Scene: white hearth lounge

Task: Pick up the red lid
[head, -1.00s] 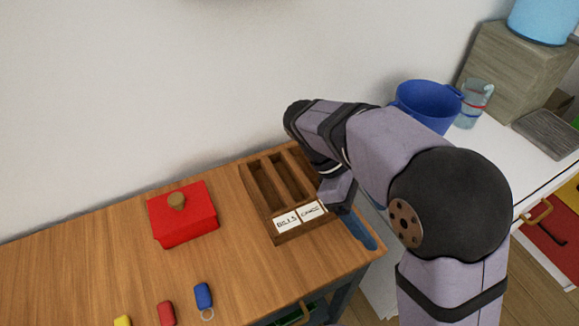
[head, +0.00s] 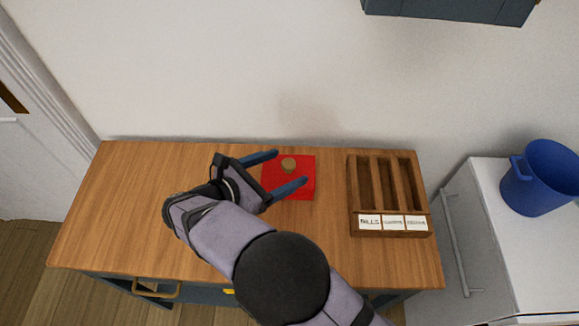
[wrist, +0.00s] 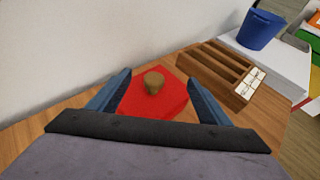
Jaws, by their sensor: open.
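The red lid (head: 302,178) is a square red piece with a round tan knob (head: 288,164) on top, on the wooden table. In the wrist view the red lid (wrist: 168,103) lies between and beyond the finger tips. My gripper (head: 291,168) is open, with its two blue fingers on either side of the knob as seen from the head. The fingers appear apart from the knob and hold nothing. Their exact height over the lid is hard to tell. Whether a box sits under the lid is not clear.
A wooden sorter (head: 391,231) with long slots and written labels stands to the right on the table (head: 130,215). A blue bucket (head: 541,180) stands on a white cabinet further right. The wall is close behind. The table's left part is clear.

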